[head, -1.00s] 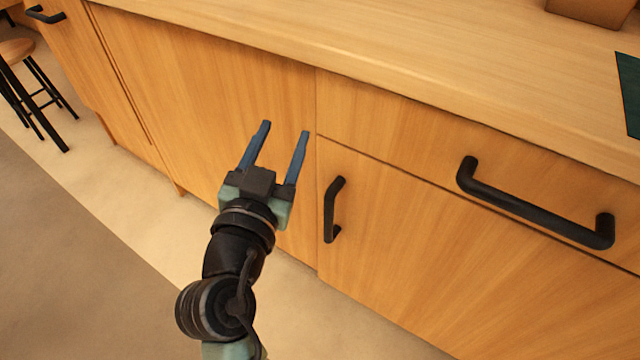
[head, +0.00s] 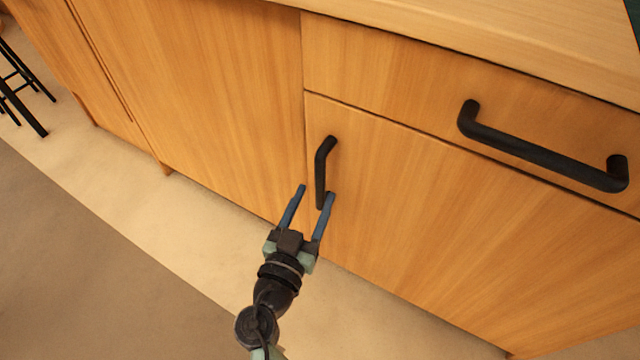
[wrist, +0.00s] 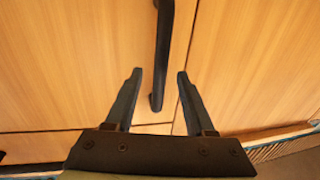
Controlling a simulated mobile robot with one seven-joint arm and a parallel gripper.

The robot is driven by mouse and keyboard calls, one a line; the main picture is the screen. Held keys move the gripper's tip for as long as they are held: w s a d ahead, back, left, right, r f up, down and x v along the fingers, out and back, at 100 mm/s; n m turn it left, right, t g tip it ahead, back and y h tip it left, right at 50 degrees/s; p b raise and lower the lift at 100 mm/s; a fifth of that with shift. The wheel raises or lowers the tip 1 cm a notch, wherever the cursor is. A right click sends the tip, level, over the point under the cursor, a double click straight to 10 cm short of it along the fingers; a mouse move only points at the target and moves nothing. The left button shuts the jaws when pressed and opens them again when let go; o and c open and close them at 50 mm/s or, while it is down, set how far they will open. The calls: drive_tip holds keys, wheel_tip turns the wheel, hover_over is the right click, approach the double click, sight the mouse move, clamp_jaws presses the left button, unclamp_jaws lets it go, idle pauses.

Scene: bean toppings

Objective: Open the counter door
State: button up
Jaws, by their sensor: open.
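The counter door (head: 430,220) is a wood panel below a drawer, and it is closed. Its black vertical handle (head: 321,170) is near the door's left edge. My gripper (head: 315,192) is open and empty, with its blue fingertips by the handle's lower end in the head view. In the wrist view the handle (wrist: 163,50) runs down from the top edge, and its lower end lies between the two open fingers of my gripper (wrist: 158,75). I cannot tell from these views how deep the fingertips reach around it.
A drawer (head: 390,80) with a long black bar handle (head: 540,155) sits above the door. A plain wood panel (head: 210,90) is to the left. The worktop (head: 500,30) runs above. A stool (head: 25,90) stands far left. Floor in front is clear.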

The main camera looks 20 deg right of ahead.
sight(319, 188)
drive_tip(key=shift+x, duration=2.15)
drive_tip(key=shift+c, duration=0.2)
clamp_jaws()
